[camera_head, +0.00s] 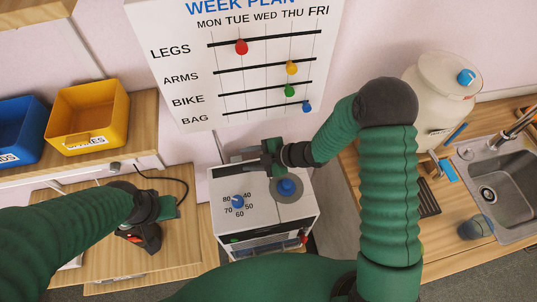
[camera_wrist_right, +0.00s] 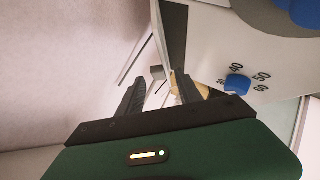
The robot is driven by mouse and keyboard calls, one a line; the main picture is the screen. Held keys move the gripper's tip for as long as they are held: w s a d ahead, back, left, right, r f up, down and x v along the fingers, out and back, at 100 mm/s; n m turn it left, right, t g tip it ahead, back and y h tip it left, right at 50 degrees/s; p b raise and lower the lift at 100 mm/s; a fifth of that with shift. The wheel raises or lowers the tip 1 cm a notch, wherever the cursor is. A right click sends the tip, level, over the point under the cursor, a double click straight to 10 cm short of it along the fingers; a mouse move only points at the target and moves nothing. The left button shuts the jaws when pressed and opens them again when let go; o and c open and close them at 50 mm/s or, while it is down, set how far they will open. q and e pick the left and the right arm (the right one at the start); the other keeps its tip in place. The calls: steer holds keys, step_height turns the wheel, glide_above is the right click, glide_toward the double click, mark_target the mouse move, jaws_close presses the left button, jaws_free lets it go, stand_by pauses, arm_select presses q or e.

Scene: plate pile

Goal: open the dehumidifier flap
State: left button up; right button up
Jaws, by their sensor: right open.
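The dehumidifier (camera_head: 262,222) is a white box below the wall chart, with a blue dial (camera_head: 237,202) and a blue knob on a grey disc (camera_head: 287,187) on its top. The dial also shows in the right wrist view (camera_wrist_right: 237,84). My right gripper (camera_head: 236,157) is at the box's back left top edge. In the right wrist view its fingers (camera_wrist_right: 160,92) are apart, with a small grey tab (camera_wrist_right: 157,73) seen beyond the gap; contact cannot be told. I cannot clearly make out the flap. My left gripper (camera_head: 170,207) is over the left desk, its fingers unclear.
A red and black object (camera_head: 145,238) lies by my left gripper. Yellow (camera_head: 88,103) and blue bins (camera_head: 20,130) stand on the left shelf. The wall chart (camera_head: 240,60) hangs behind. A sink (camera_head: 500,180) and white canister (camera_head: 440,95) are at right.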

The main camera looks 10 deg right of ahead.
steer(key=v, duration=1.4)
steer(key=shift+w, duration=0.1)
